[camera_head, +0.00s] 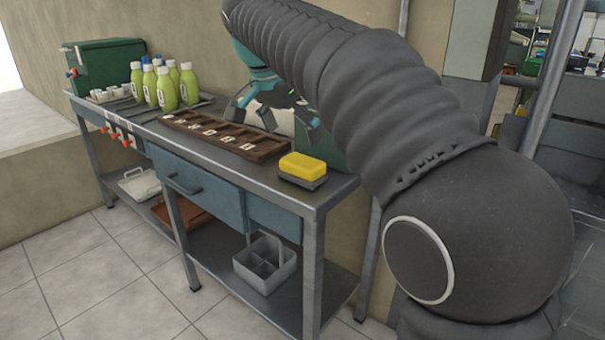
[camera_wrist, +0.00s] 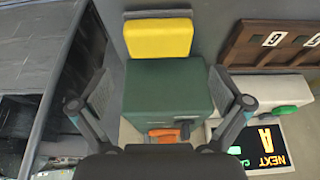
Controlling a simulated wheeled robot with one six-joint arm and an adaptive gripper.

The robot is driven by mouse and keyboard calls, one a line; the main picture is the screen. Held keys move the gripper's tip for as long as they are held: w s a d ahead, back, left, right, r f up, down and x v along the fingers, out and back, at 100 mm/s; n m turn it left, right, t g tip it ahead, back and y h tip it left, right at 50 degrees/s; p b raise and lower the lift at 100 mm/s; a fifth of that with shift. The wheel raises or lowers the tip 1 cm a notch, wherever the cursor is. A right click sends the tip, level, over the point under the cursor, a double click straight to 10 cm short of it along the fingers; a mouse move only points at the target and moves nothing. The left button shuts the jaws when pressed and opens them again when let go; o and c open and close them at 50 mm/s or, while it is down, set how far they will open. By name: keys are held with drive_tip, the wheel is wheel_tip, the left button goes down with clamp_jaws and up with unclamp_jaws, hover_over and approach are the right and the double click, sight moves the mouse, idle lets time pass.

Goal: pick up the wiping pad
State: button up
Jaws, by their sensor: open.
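The wiping pad (camera_head: 303,166) is a yellow block on a dark grey base. It lies near the right front corner of the grey worktable. In the wrist view the yellow pad (camera_wrist: 158,38) shows at the top centre, beyond the fingertips. My gripper (camera_head: 272,114) is open and empty, above the back of the table, behind and left of the pad and apart from it. In the wrist view the open fingers of my gripper (camera_wrist: 162,78) stand either side of a green box (camera_wrist: 168,88).
A wooden tray with lettered slots (camera_head: 225,135) lies left of the pad. Several green bottles (camera_head: 166,88) and a green cooler (camera_head: 105,65) stand farther left. A lit NEXT sign (camera_wrist: 264,150) shows at lower right in the wrist view. A grey caddy (camera_head: 264,265) sits on the lower shelf.

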sight(303, 160)
drive_tip(key=shift+b+x, duration=0.6)
drive_tip(key=shift+x, duration=3.35)
drive_tip(key=c, duration=0.8)
drive_tip(key=shift+r, duration=0.1)
wheel_tip(303, 160, up, 10)
drive_tip(key=shift+f+p, duration=0.1)
drive_tip(key=shift+p, duration=1.15)
